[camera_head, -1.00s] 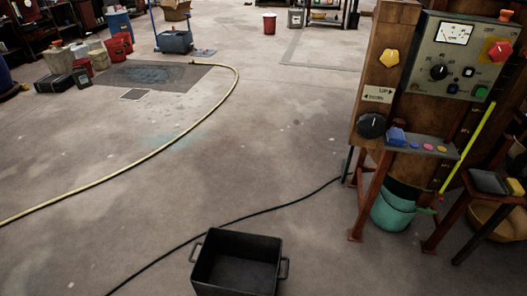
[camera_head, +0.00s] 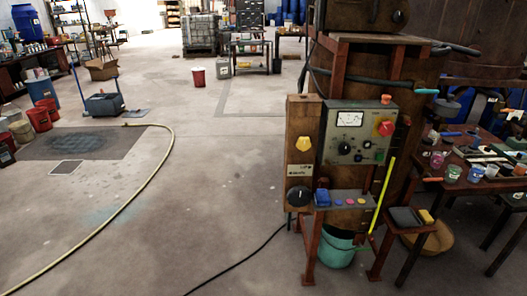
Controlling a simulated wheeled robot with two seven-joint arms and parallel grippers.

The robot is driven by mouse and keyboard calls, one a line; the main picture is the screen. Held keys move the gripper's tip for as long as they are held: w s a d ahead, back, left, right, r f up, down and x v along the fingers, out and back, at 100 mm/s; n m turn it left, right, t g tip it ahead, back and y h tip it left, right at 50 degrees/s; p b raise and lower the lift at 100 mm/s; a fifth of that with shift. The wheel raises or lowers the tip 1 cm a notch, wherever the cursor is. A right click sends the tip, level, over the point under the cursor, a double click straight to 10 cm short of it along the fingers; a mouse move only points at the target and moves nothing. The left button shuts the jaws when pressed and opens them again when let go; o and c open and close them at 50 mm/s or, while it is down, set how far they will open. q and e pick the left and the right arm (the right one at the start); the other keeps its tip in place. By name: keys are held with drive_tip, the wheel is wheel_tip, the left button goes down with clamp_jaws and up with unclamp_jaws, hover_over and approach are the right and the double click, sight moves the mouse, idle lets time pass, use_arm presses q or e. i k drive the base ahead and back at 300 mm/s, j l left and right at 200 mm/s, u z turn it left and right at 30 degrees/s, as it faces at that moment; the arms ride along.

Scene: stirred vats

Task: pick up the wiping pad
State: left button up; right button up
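Neither of my grippers is in view. I cannot tell for sure which thing is the wiping pad. A small blue block (camera_head: 322,198) lies at the left end of the grey shelf (camera_head: 343,207) under the control panel (camera_head: 356,135), beside several coloured round pieces. A flat dark grey piece (camera_head: 405,217) and a small yellow block (camera_head: 426,216) lie side by side on a low stand to the right of the panel.
A teal bucket (camera_head: 335,248) stands under the shelf. A cluttered table (camera_head: 470,190) with cups stands at the right. A yellow hose (camera_head: 150,190) and a black cable (camera_head: 240,262) cross the floor.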

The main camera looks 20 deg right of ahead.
sight(322, 197)
drive_tip(key=i+l+u, duration=0.1)
drive_tip(key=l, duration=0.3)
drive_tip(key=i+l+u, duration=0.1)
drive_tip(key=l, duration=0.35)
drive_tip(key=i+l+u, duration=0.1)
drive_tip(key=l, duration=0.35)
drive_tip(key=i+l, duration=0.15)
drive_tip(key=l, duration=0.3)
drive_tip(key=u, duration=0.05)
